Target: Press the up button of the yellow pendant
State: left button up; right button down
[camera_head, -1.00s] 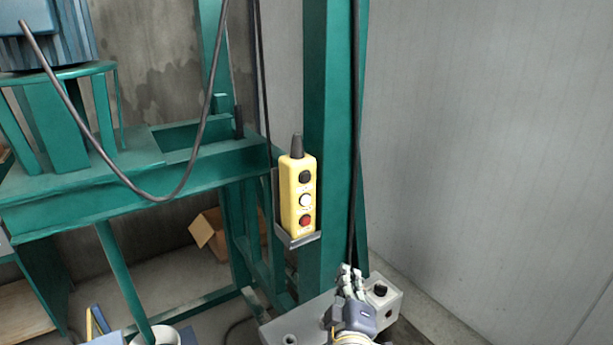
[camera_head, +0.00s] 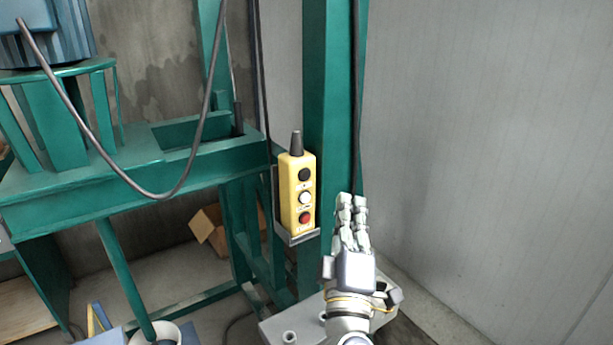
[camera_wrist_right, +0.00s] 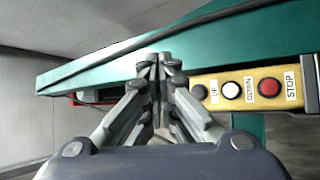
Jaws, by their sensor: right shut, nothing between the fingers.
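The yellow pendant (camera_head: 298,196) hangs upright in a bracket on the green post in the head view. It has a black button at the top, a white one in the middle and a red one below. In the right wrist view the pendant (camera_wrist_right: 243,98) lies sideways; the black button (camera_wrist_right: 198,92) is next to the "UP" label, and the white button (camera_wrist_right: 231,91) is next to "DOWN". My right gripper (camera_head: 352,200) is shut and empty, to the right of the pendant in the head view. Its fingertips (camera_wrist_right: 159,62) appear left of the black button. My left gripper is out of view.
The green post (camera_head: 328,110) stands right behind the pendant. A black cable (camera_head: 356,90) runs down the post's right side. A grey box (camera_head: 290,335) is below. Another cable (camera_head: 180,185) loops at the left in front of the green frame. A grey wall is at the right.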

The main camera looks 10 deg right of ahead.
aim_at(305, 175)
jog(key=w+a+b, duration=0.1)
jog(key=w+a, duration=0.2)
jog(key=w, duration=0.5)
jog(key=shift+w+b, duration=0.2)
jog(key=shift+b, duration=0.15)
dwell(1.2)
jog(key=shift+w+a, duration=0.15)
jog(key=shift+w, duration=0.15)
